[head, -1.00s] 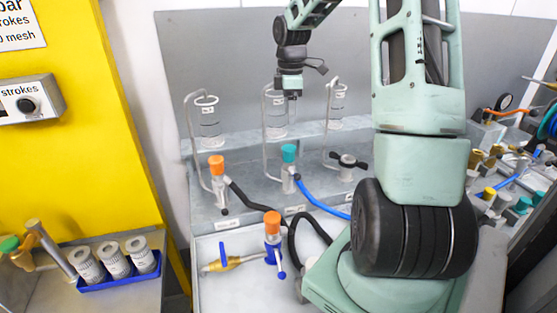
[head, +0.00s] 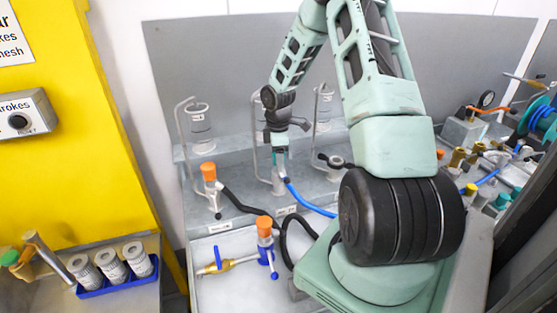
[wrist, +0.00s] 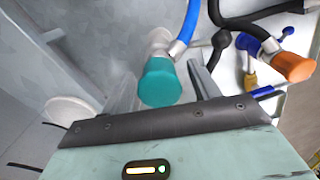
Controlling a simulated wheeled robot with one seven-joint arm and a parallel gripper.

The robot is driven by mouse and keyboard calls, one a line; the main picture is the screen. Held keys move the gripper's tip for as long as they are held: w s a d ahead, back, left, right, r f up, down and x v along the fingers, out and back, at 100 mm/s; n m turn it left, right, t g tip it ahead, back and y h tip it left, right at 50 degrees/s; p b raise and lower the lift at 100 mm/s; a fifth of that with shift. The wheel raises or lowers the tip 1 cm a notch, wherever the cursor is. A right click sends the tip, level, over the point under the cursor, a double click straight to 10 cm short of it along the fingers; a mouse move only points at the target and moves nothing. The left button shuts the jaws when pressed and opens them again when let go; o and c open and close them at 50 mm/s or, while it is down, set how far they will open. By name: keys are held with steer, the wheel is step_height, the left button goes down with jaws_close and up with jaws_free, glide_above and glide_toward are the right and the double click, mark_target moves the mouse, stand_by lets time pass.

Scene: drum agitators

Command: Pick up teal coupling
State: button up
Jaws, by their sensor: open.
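The teal coupling (wrist: 160,83) is a short teal cap on a pale stem with a blue hose joined beside it. In the wrist view it sits between the fingers of my gripper (wrist: 162,78), which is open. I cannot tell whether either finger touches it. In the head view my gripper (head: 280,150) points down over the middle stand, and it mostly hides the coupling there. The blue hose (head: 308,204) runs from that stand to the lower right.
An orange-capped fitting (head: 208,171) with a black hose stands to the left. Another orange cap (head: 264,223) stands in front, with a brass-and-blue valve beside it. Glass cylinders (head: 200,118) and bent rods line the back ledge. A black-handled valve (head: 336,162) is close on the right.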

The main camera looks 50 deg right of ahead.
steer(key=shift+f, duration=0.35)
steer(key=c, duration=1.2)
step_height(320, 180, up, 10)
steer(key=b, duration=0.2)
steer(key=shift+b, duration=0.35)
steer(key=shift+w, duration=0.1)
